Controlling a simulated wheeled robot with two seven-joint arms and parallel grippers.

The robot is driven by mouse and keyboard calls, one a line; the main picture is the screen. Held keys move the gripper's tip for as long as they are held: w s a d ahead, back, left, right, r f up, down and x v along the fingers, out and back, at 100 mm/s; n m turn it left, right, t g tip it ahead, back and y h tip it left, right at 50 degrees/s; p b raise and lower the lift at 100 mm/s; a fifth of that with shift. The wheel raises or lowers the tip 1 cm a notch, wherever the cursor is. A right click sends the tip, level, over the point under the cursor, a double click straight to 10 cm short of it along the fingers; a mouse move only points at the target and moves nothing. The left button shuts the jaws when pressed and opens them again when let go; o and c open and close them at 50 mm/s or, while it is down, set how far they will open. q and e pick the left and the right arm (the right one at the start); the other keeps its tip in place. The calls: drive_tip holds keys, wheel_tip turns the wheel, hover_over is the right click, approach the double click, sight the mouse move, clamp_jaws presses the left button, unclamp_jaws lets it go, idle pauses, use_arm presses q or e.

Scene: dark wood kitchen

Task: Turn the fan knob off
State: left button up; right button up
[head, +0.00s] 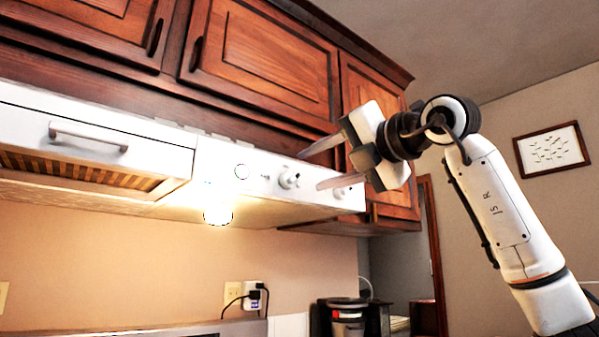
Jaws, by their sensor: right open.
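A white range hood (216,165) hangs under the cabinets. Its front panel has a round ringed control (241,171), a protruding white knob (288,178) and another round knob (339,193) farther right. I cannot read which one is the fan knob. My right gripper (309,171) is open and empty, coming in from the right, with its two fingers pointing left toward the protruding knob. In the picture its fingertips lie just right of that knob and appear apart from it. The lower finger passes close above the right knob. My left gripper is out of view.
Dark wood cabinets (262,62) sit directly above the hood. A lit lamp (217,204) glows beneath it. Below are a wall outlet with plugs (254,292) and a coffee maker (347,318). A framed picture (552,149) hangs on the right wall.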

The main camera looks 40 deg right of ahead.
sight(296, 177)
drive_tip(key=w, duration=0.3)
drive_tip(key=w+p, duration=0.1)
drive_tip(key=w, duration=0.1)
drive_tip(key=shift+w+a, duration=0.25)
drive_tip(key=shift+w, duration=0.05)
drive_tip(key=c, duration=1)
